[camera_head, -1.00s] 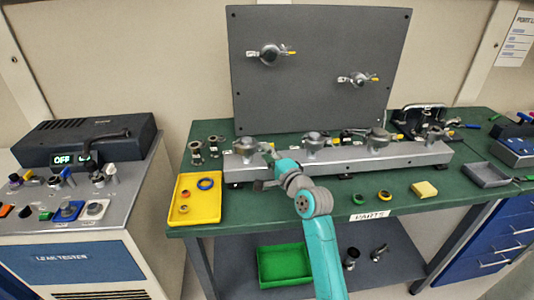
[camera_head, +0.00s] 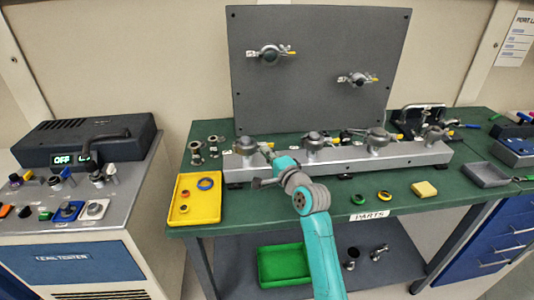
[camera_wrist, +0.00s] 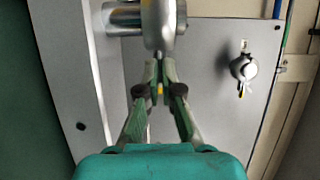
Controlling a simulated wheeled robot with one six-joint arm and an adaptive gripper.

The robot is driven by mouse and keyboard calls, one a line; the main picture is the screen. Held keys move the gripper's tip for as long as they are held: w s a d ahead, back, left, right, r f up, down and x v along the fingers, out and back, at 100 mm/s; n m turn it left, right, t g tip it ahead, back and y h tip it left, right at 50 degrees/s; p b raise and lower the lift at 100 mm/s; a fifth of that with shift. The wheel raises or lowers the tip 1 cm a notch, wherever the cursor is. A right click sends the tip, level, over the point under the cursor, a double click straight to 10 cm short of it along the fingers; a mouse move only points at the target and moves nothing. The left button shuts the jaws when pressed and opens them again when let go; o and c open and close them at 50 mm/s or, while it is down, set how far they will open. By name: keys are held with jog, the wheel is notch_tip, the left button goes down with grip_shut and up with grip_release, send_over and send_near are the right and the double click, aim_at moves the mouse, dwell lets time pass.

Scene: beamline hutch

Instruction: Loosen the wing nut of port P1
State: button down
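The leftmost clamped port (camera_head: 246,146) on the grey manifold, which I take to be P1, shows a metal fitting with a clamp. My gripper (camera_head: 267,154) is at its right side and hides the wing nut in the head view. In the wrist view the clamped fitting (camera_wrist: 163,24) is straight ahead of my gripper (camera_wrist: 160,66). The fingers are close together, with a small yellow-tipped part, seemingly the wing nut (camera_wrist: 160,89), between them. The fingers appear shut on it. Its exact turn cannot be seen.
The grey manifold (camera_head: 345,161) runs across the green bench with several more clamped ports. An upright grey panel (camera_head: 320,95) with two clamped ports stands behind. A yellow tray (camera_head: 193,213) lies at the front left. Bench room in front of the manifold is mostly clear.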

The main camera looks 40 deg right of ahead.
jog(key=n, duration=0.1)
jog(key=n+g, duration=0.1)
jog(key=n, duration=0.2)
jog(key=shift+a+r+g, duration=0.1)
jog(key=shift+r+g, duration=0.15)
jog(key=shift+g, duration=0.15)
jog(key=n+g, duration=0.1)
jog(key=n, duration=0.2)
jog(key=shift+w+a+h, duration=0.1)
jog(key=shift+h, duration=0.2)
jog(key=n+g+h, duration=0.1)
jog(key=n+g, duration=0.1)
jog(key=n, duration=0.1)
jog(key=shift+w+a+r, duration=0.1)
jog(key=shift+r, duration=0.05)
jog(key=shift+n+g+h, duration=0.6)
jog(key=shift+n+h, duration=0.2)
jog(key=shift+n, duration=0.5)
jog(key=c, duration=1.4)
grip_release()
jog(key=shift+o, duration=0.2)
jog(key=shift+w, duration=0.1)
